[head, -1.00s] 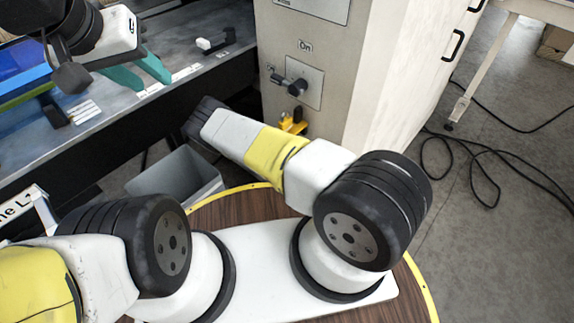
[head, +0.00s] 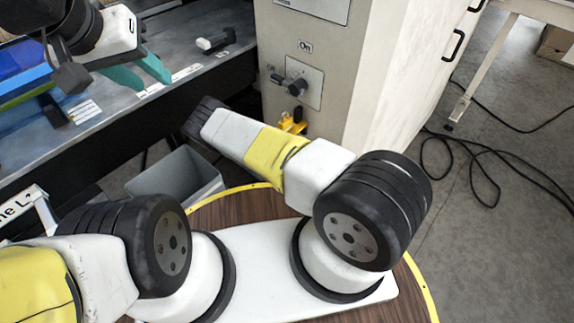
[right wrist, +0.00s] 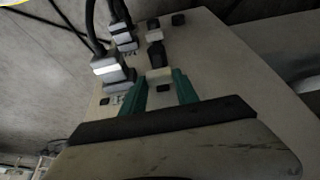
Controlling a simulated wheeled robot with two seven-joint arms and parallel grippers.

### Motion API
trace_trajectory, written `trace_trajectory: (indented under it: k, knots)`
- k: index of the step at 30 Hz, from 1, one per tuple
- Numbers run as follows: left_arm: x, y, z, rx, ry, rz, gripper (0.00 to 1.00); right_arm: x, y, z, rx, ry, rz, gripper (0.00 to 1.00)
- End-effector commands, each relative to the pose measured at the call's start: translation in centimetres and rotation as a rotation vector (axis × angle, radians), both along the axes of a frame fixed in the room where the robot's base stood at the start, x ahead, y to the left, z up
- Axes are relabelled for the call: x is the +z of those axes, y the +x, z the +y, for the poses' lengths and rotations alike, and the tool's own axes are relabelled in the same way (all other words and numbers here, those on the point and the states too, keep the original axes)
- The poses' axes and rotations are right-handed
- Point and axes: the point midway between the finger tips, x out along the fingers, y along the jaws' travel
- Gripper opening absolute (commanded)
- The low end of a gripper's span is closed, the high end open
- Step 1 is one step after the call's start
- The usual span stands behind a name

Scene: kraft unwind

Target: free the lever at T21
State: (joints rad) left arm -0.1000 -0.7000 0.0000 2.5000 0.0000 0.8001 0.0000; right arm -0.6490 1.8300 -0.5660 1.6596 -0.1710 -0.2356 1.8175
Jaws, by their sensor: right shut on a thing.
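In the right wrist view, my right gripper (right wrist: 159,77) has its teal fingers shut on a small pale block (right wrist: 158,73) at a light panel (right wrist: 225,65). A black piece (right wrist: 155,54) stands just beyond the block. I cannot tell whether these are the lever, and no T21 label is readable. In the head view, my right forearm (head: 235,138) reaches toward the bench, its gripper out of sight. My left gripper (head: 146,77) is at the upper left over the bench, teal fingers apart, with nothing seen between them.
Grey plugs with cables (right wrist: 112,70) sit close to the held block. In the head view, a cabinet (head: 350,85) has a black rotary knob (head: 297,86) and a yellow part (head: 292,122). A grey bin (head: 175,178) stands below the bench (head: 110,110). Cables lie on the right floor.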

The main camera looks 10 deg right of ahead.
Motion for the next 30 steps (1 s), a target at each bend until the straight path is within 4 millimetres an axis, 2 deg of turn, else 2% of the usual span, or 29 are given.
trace_trajectory:
  k: [30]
  knots:
    - [0.0,0.0,0.0,0.0,0.0,0.0,0.36,0.04,0.42,0.31,0.0,-0.024,0.031,0.0]
